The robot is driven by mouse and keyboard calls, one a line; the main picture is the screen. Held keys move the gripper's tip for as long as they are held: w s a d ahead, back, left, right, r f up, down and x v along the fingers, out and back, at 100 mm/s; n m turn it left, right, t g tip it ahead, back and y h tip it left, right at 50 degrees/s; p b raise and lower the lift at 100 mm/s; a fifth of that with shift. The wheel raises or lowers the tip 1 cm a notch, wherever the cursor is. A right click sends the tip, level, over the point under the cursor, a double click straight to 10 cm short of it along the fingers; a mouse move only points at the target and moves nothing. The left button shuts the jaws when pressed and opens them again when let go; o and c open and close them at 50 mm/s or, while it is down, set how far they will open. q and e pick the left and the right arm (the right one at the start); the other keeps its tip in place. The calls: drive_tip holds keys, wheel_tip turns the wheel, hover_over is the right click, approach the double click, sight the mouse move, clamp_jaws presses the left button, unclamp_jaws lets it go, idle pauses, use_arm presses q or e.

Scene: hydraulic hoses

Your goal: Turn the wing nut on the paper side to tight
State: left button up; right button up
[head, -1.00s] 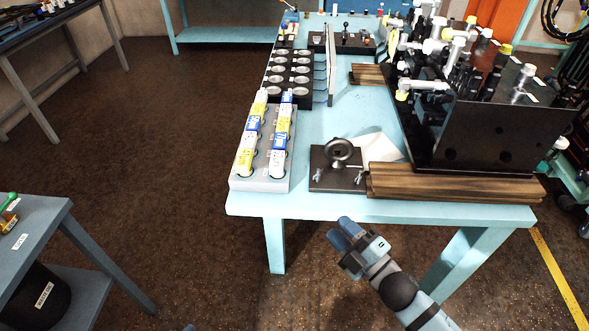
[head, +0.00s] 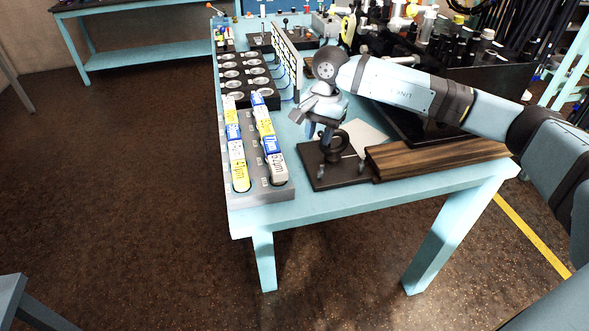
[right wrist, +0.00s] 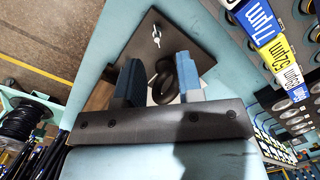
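The dark plate (head: 330,179) lies at the table's near side, with a black ring-shaped fitting (head: 337,149) standing on it. One wing nut (head: 361,164) is on the plate's right side, by the white paper (head: 365,132); another wing nut (head: 323,174) is on its left. My right gripper (head: 322,128) is above and behind the ring fitting. In the right wrist view, the open, blue-padded right gripper (right wrist: 160,85) has the ring fitting (right wrist: 166,78) between its fingers in the picture; contact cannot be told. One wing nut (right wrist: 156,36) shows there. My left gripper is out of view.
A grey rack (head: 262,185) with labelled blue, yellow and white blocks stands left of the plate. Wooden boards (head: 435,156) lie to its right, below a black panelled stand. A thin upright panel (head: 285,58) stands behind. Bare table shows along the front edge.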

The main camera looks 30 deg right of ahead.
sight(322, 168)
drive_tip(key=shift+h, duration=0.6)
drive_tip(key=f, duration=0.3)
drive_tip(key=d+f+p, duration=0.1)
drive_tip(key=f, duration=0.3)
drive_tip(key=w+d+f, duration=0.1)
drive_tip(key=f, duration=0.3)
drive_tip(key=shift+d+f, duration=0.15)
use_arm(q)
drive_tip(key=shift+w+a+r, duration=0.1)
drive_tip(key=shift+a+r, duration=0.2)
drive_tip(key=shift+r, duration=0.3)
use_arm(e)
drive_tip(key=shift+f, duration=0.55)
clamp_jaws()
